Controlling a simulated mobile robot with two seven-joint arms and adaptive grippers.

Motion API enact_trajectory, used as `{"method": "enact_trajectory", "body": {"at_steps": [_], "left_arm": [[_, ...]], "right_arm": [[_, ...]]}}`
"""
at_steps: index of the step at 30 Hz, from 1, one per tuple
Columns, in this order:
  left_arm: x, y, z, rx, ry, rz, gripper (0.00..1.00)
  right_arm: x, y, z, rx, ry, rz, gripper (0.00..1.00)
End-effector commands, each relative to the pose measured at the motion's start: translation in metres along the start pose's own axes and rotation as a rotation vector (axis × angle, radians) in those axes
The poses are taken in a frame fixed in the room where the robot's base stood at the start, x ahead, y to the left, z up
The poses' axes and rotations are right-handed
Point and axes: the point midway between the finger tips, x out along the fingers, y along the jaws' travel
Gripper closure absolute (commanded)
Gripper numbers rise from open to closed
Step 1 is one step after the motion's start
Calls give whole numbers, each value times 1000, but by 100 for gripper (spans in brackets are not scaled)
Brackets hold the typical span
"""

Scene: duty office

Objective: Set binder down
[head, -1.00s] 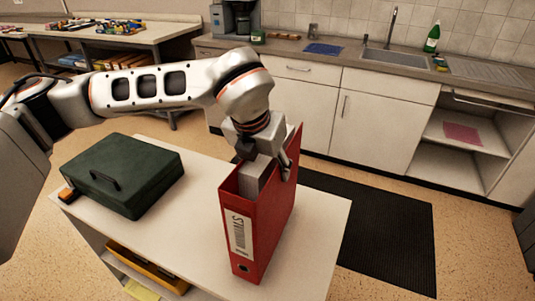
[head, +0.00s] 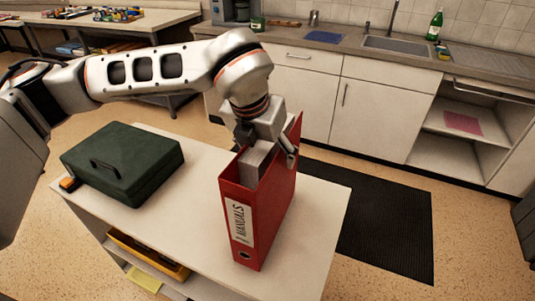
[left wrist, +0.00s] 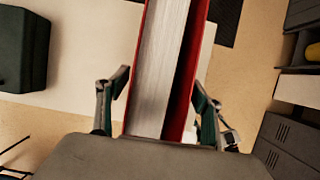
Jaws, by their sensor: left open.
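The red binder (head: 262,215), labelled MANUALS, stands upright on the white table top (head: 318,215) in the head view. In the left wrist view the binder (left wrist: 162,70) runs up the middle, its white pages showing. My left gripper (head: 266,145) is at the top rear of the binder. Its fingers (left wrist: 160,108) are spread on either side of the binder in the left wrist view, with gaps showing beside it. The far finger is partly hidden in the head view. My right gripper is in neither view.
A dark green cash box (head: 122,163) lies on the left of the table, with a small orange item (head: 69,184) at its corner. A yellow tray (head: 148,255) is on the shelf below. The table is bare right of the binder. A black mat (head: 385,225) lies on the floor.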

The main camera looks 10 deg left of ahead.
Motion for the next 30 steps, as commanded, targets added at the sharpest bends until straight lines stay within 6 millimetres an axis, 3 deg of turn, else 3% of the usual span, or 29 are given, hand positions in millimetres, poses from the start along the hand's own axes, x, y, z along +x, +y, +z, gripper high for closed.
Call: {"method": "enact_trajectory", "body": {"at_steps": [9, 15, 21, 30], "left_arm": [[-64, 0, 1, -1, -5, 1, 34], [-96, 0, 0, 0, -3, 1, 34], [-110, 0, 0, 0, -1, 1, 34], [-111, 0, 0, 0, 0, 1, 34]], "right_arm": [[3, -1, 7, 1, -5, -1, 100], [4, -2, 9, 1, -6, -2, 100], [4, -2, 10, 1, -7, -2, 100], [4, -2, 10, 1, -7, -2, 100]]}}
